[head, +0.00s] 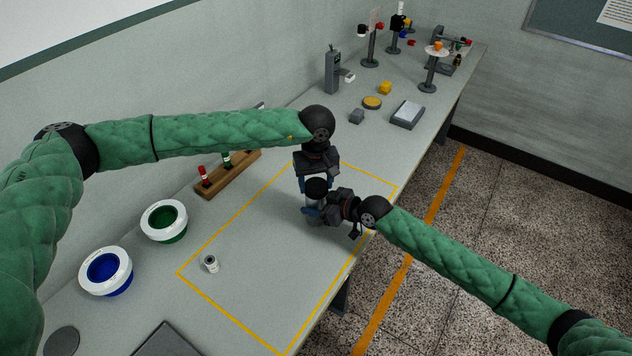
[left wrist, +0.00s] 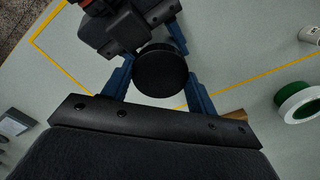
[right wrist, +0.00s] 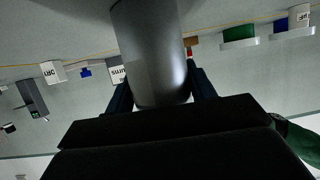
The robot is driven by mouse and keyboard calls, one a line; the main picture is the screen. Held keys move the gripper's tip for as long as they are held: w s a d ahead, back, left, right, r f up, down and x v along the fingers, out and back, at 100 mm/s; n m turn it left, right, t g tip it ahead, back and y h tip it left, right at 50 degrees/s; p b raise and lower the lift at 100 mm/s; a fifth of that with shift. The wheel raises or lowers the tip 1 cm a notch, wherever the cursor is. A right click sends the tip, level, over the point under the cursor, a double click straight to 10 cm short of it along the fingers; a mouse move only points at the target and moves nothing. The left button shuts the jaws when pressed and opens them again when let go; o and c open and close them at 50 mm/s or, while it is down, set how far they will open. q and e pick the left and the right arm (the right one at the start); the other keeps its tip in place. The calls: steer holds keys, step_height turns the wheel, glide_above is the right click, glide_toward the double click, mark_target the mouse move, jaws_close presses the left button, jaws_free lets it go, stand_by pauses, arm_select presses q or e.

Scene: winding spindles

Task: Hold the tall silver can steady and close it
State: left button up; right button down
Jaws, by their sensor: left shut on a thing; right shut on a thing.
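The tall silver can (right wrist: 150,50) stands upright inside the yellow outline on the bench. My right gripper (right wrist: 158,88) is shut around its body from the side. In the head view the can is partly hidden by my right gripper (head: 318,211). A round black cap (head: 317,186) is at the can's top, and it also shows in the left wrist view (left wrist: 160,72). My left gripper (left wrist: 160,85) comes from above and behind, with its blue fingers on both sides of the cap, shut on it. I cannot tell how tightly the cap is seated.
A small light can (head: 210,264) stands inside the outline. A green bin (head: 164,221) and a blue bin (head: 106,271) with white rims are at the left. A wooden rack (head: 228,174) stands behind. Several devices and stands fill the far bench. The outline's front is clear.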

arm_select(q)
steer(key=o, duration=0.9)
steer(key=shift+o, duration=0.2)
steer(key=shift+r, duration=2.25)
steer(key=shift+f, duration=0.1)
steer(key=shift+c, duration=0.4)
